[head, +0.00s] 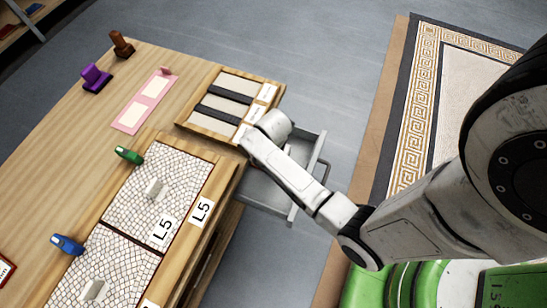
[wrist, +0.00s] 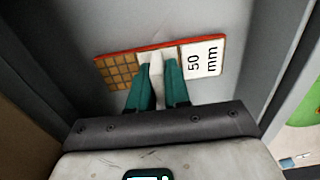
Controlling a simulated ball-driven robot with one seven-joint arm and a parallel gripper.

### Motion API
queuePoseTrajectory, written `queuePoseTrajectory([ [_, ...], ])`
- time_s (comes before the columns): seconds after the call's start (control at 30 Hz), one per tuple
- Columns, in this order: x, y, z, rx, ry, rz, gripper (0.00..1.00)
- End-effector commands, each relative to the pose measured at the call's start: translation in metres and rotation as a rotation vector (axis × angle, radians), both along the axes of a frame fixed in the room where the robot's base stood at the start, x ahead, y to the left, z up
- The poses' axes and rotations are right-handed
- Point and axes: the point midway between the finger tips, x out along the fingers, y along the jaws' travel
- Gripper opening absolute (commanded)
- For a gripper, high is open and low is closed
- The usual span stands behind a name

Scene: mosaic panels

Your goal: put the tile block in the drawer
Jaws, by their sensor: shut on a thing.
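The tile block (wrist: 117,71) shows in the wrist view as a long flat piece with a red edge, a brown tiled end and a white "50 mm" label. My gripper (wrist: 157,72) has teal fingers and is shut on the pale middle part of the block. The block is over the grey floor of the drawer (wrist: 255,25), between its side walls; I cannot tell whether it touches the floor. In the head view the open grey drawer (head: 262,190) sticks out from the table's right side. My arm hides the gripper and the block there.
On the wooden table (head: 60,150) are a tray with dark strips (head: 212,115), two mosaic panels marked L5 (head: 135,200), a pink card (head: 145,103), and green (head: 128,155), blue (head: 67,244), purple (head: 95,78) and brown (head: 121,44) tools. A patterned rug (head: 425,70) lies at right.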

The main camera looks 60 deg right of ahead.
Motion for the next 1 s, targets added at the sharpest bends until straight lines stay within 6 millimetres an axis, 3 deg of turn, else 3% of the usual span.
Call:
queuePoseTrajectory([
  [0.23,0.000,0.000,-0.002,0.000,0.000,0.000,0.00],
  [0.27,0.000,0.000,-0.002,0.000,0.000,0.000,0.19],
  [0.5,0.000,0.000,-0.002,0.000,0.000,0.000,0.42],
  [0.8,0.000,0.000,0.001,0.000,0.000,-0.001,0.42],
  [1.0,0.000,0.000,0.029,-0.001,-0.001,-0.001,0.42],
])
